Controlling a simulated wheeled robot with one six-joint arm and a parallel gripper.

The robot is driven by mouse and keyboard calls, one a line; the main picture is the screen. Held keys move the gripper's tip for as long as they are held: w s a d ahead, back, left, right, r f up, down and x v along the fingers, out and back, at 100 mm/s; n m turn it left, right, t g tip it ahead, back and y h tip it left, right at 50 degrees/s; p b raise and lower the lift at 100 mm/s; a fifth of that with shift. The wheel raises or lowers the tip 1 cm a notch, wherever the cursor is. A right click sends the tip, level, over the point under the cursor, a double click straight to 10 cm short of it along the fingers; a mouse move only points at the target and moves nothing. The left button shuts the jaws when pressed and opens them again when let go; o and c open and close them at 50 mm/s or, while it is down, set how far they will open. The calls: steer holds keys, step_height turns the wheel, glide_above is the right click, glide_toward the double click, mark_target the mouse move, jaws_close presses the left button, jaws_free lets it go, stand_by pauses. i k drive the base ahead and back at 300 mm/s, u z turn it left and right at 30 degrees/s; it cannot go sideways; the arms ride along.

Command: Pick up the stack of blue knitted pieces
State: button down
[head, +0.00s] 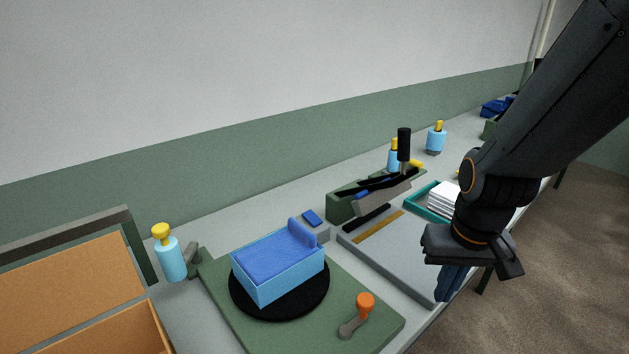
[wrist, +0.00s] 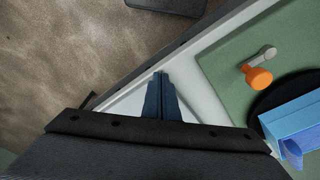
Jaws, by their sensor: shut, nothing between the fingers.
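The stack of blue knitted pieces (head: 278,257) is a light blue block with a darker blue textured top and a raised rounded ridge at its right end. It rests on a black round disc (head: 250,308) on a green board. Part of the stack shows at the right edge of the wrist view (wrist: 288,121). My gripper (head: 443,297) is shut and empty, to the right of the stack and apart from it, over the table's front edge. Its blue fingers (wrist: 161,77) are together in the wrist view.
An orange-knobbed crank (head: 363,303) stands on the green board (head: 228,310), right of the stack. An open orange-lined box (head: 75,285) and a blue bottle (head: 170,260) are at left. A grey tray (head: 400,262), a black-handled device (head: 375,190) and a teal tray with white sheets (head: 421,206) lie beyond.

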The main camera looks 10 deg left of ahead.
mark_target(269, 267)
steer(key=k, duration=0.5)
steer(key=z, duration=1.4)
steer(key=i, duration=0.6)
steer(key=u, duration=2.35)
